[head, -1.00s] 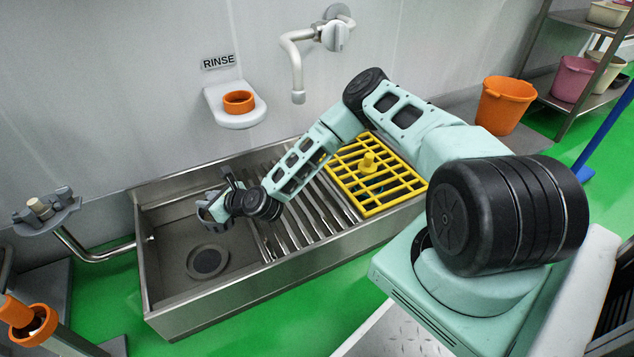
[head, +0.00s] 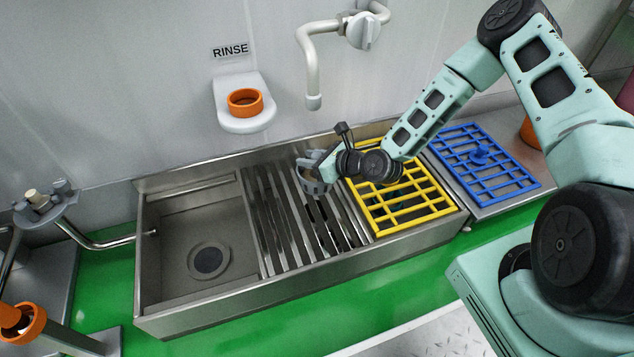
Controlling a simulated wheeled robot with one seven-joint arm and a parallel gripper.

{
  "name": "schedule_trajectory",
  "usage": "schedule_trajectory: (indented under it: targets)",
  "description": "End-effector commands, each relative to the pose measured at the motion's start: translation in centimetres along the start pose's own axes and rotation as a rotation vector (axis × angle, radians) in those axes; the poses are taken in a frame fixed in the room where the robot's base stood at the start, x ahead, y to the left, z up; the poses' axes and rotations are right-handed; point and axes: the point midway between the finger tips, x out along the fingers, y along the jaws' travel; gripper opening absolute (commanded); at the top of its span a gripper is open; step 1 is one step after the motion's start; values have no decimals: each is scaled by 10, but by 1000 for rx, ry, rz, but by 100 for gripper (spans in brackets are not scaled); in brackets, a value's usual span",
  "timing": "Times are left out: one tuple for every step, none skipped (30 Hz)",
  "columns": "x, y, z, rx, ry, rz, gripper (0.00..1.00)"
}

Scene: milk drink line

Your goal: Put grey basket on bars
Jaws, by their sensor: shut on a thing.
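The grey basket (head: 313,186) is a small, round, cup-like piece in the head view. My gripper (head: 326,167) is shut on it, at the basket's right side. The metal bars (head: 275,222) are sloping slats across the middle of the steel sink. The basket is over the right part of the bars, by the left edge of the yellow grid. I cannot tell whether it touches the bars. My gripper and wrist hide part of the yellow grid.
The yellow grid (head: 405,228) lies right of the bars, with a blue grid (head: 490,190) farther right. The empty basin (head: 172,262) with a drain is left. A tap (head: 313,80) hangs above. An orange ring (head: 245,102) sits on a white wall holder (head: 247,124) under the RINSE sign.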

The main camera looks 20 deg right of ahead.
Motion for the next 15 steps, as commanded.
schedule_trajectory:
  targets:
    - [6,0,-12,-1,0,1,1]
    - [7,0,-15,0,0,0,1]
    - [8,0,-18,0,0,0,1]
    - [8,0,-20,-1,0,0,1]
    - [9,0,-22,0,0,0,1]
    - [11,0,-26,0,0,0,1]
    - [13,0,-29,0,0,0,1]
    - [14,1,-34,0,0,0,1]
    - [17,0,-41,0,0,0,1]
    - [19,0,-46,-1,0,0,1]
    - [22,0,-51,-1,0,1,1]
    - [24,1,-57,-1,0,1,1]
    - [25,1,-60,0,0,1,1]
    - [26,0,-62,0,0,1,1]
    - [27,0,-63,0,-1,0,1]
